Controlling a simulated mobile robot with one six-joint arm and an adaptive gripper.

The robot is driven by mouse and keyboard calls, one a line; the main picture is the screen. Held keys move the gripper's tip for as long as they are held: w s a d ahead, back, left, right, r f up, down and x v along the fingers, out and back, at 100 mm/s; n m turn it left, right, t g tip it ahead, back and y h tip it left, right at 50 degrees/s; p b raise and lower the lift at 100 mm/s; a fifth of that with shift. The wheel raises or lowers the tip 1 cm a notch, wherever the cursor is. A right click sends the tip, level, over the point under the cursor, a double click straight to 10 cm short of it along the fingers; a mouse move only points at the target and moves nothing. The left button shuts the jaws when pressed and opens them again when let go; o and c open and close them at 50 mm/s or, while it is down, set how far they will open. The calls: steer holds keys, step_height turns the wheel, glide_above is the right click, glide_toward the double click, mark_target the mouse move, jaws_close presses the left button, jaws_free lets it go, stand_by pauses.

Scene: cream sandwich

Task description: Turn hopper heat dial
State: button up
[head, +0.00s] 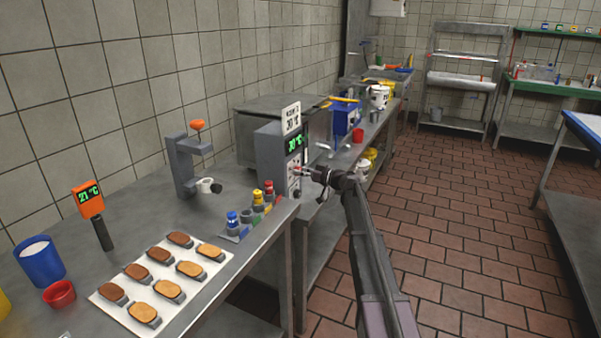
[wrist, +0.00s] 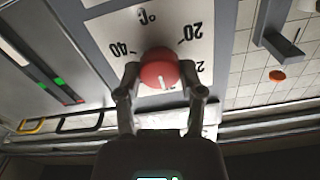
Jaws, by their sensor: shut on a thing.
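The heat dial (wrist: 158,70) is a round red knob with a white pointer mark, set on a white scale plate (wrist: 115,28) with numbers such as 20 and 40 and "°C". My gripper (wrist: 160,92) is shut on the dial, one finger on each side of it in the wrist view. In the head view my gripper (head: 304,172) reaches the front panel of the grey hopper control box (head: 268,150). A green display on the box (head: 294,143) reads about 30 °C, under a white sign (head: 291,118) that also seems to read 30 °C. My gripper partly hides the dial there.
The steel bench (head: 150,215) holds a white board (head: 205,275) with several cookies, coloured bottles (head: 268,191), an orange thermometer reading 21 °C (head: 88,199) and a blue cup (head: 39,260). A blue device (head: 345,117) stands beyond the box. The tiled floor (head: 460,230) at right is clear.

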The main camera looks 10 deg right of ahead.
steer(key=shift+m, duration=0.4)
steer(key=m, duration=1.1)
steer(key=shift+w+f, duration=0.1)
stand_by(0.3)
steer(key=o, duration=1.2)
steer(key=shift+c, duration=0.2)
steer(key=shift+d, duration=0.1)
steer(key=v, duration=1.2)
